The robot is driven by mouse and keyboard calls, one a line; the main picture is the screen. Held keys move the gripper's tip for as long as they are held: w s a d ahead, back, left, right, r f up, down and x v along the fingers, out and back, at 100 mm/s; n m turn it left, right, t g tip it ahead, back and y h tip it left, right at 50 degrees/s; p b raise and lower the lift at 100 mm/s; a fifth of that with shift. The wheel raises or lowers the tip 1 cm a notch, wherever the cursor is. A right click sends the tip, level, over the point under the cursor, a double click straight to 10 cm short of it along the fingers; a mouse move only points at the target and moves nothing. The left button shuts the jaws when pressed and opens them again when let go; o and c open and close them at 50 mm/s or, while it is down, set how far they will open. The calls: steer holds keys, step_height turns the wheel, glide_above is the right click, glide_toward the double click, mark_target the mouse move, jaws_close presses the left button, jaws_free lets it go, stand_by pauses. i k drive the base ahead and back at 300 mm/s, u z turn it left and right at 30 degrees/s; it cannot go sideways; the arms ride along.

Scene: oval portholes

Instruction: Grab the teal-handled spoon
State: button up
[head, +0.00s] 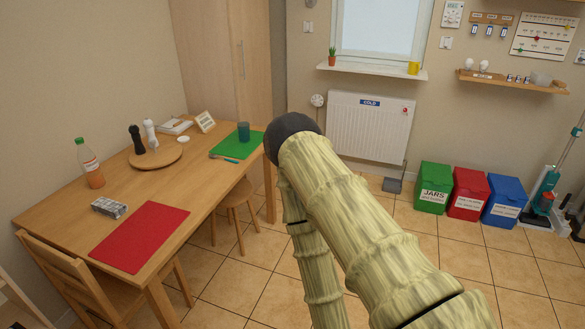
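A small utensil with a blue-teal handle (230,160), which looks like the spoon, lies near the front edge of the green placemat (250,142) at the far right end of the wooden table. Its pale end points left; it is too small to make out its shape surely. My arm rises from the bottom of the head view, right of the table, and its dark rounded joint shows just right of the green mat. My gripper is not visible in this view.
A dark teal cup (243,131) stands on the green mat behind the utensil. A round board (168,160) with two mills, a bottle (88,162), and a red placemat (140,236) are on the table.

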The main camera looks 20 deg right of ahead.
mark_target(212, 155)
steer(key=u, duration=0.9)
steer(key=i, duration=1.65)
steer(key=z, duration=1.35)
steer(key=i, duration=0.4)
steer(key=z, duration=0.4)
